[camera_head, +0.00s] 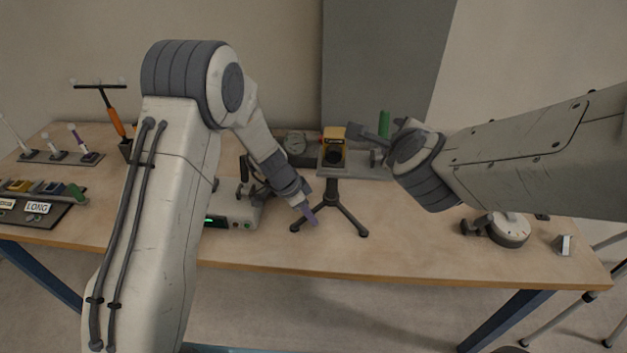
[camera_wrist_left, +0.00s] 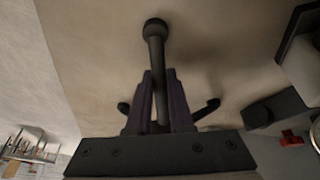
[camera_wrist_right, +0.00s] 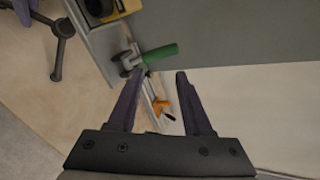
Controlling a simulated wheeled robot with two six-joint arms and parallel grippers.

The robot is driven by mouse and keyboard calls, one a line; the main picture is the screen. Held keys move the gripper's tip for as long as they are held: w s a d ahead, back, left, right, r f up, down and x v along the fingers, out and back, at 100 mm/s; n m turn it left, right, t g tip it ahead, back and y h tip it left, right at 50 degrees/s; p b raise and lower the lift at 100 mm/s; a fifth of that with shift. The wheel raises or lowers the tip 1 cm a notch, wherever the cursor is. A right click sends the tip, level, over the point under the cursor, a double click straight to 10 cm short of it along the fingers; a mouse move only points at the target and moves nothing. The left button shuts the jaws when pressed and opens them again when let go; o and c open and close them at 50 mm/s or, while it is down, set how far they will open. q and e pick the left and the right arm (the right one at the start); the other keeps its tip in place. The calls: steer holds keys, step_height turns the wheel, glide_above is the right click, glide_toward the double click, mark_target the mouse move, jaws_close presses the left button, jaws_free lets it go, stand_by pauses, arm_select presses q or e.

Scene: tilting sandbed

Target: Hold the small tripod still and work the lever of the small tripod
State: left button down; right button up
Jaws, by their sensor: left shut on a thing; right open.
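The small dark tripod (camera_head: 332,192) stands on the table near its front edge, legs spread. My left gripper (camera_head: 311,218) is low at its left leg. In the left wrist view the gripper (camera_wrist_left: 160,88) is shut on a dark leg (camera_wrist_left: 155,45) whose rounded foot points away. My right gripper (camera_wrist_right: 156,75) is open and empty; a green handle (camera_wrist_right: 160,53) lies just beyond its fingertips. The green handle also shows upright in the head view (camera_head: 384,120), right of the tripod. I cannot make out the tripod's lever clearly.
A yellow device (camera_head: 334,136) shows directly above the tripod; I cannot tell what supports it. A gauge (camera_head: 295,143) stands behind, a grey box (camera_head: 235,212) to the left. A round dial (camera_head: 510,230) is at the right.

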stand_by(0.3)
steer(key=c, duration=0.4)
steer(key=shift+w+d+f, duration=0.15)
steer(key=shift+w+d, duration=0.05)
steer(key=shift+w, duration=0.05)
jaws_close()
steer(key=w+d+f+n+g+y, duration=0.5)
steer(key=w+d+f+n+y, duration=0.1)
steer(key=w+f, duration=0.35)
steer(key=d+r+n+y, duration=0.5)
steer(key=d+n+y, duration=0.1)
steer(key=y, duration=0.2)
steer(key=shift+w+d+n, duration=0.15)
steer(key=shift+w+n, duration=0.15)
